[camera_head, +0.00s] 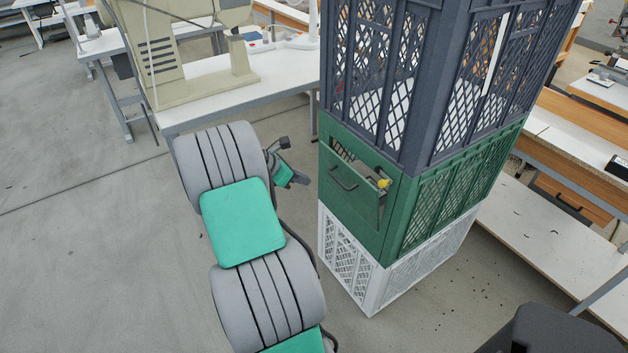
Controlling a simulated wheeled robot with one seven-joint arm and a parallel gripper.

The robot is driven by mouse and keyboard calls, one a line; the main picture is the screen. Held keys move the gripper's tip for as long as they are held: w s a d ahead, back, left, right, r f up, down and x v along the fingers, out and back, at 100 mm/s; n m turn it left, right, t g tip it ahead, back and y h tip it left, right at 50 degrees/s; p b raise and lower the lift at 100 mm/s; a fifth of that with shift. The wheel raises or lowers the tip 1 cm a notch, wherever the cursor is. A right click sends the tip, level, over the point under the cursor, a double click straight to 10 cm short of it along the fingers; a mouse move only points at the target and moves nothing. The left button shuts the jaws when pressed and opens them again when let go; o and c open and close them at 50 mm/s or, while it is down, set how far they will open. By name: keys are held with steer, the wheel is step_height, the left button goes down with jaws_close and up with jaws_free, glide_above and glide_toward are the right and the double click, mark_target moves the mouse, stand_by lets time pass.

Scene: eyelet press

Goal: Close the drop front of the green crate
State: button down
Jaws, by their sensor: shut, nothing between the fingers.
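The green crate (444,198) is the middle one of a stack of three. Its drop front (352,196), with a dark handle (343,181), is on the face toward my arm. A gap shows along the panel's top edge, so it appears tilted a little outward rather than flush. A yellow piece (384,183) sits at the panel's upper right corner. My gripper (301,181) is to the left of the drop front, apart from it in the picture. It is shut and empty, small in view and partly behind my arm.
A dark blue-grey crate (432,100) stands on top of the green one and a white crate (385,285) is below it. A white table with a beige machine (160,55) is behind left. Wooden benches (585,145) are at right. The floor at left is clear.

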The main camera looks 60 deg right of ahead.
steer(key=d+r+x, duration=0.1)
steer(key=r+x, duration=0.1)
steer(key=x, duration=0.9)
steer(key=shift+s+d+f+p, duration=0.2)
steer(key=shift+s+d+p, duration=0.15)
steer(key=shift+s+d, duration=0.15)
